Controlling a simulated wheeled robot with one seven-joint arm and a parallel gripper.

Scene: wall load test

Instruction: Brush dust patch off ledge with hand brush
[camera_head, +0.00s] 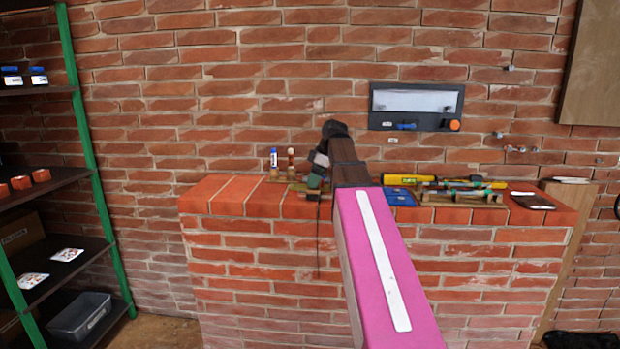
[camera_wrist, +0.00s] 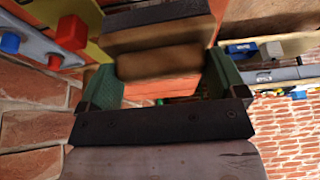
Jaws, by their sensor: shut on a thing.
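My gripper (camera_head: 316,174) is over the left-middle part of the brick ledge (camera_head: 232,192), close to its top. In the wrist view my gripper (camera_wrist: 160,82) has its green fingers on either side of a brown, dark-edged block, which looks like the hand brush (camera_wrist: 160,60). It is shut on this block. In the head view the held brush is mostly hidden by my gripper and arm, so I cannot tell whether it touches the ledge. I cannot make out the dust patch in either view; my arm covers part of the ledge top.
Two small bottles (camera_head: 274,159) stand left of my gripper. To its right lie a blue tray (camera_head: 400,197), a yellow tool (camera_head: 408,179), several other tools and a dark flat item (camera_head: 533,201). A grey panel (camera_head: 417,106) is on the wall. Shelving (camera_head: 50,180) stands left.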

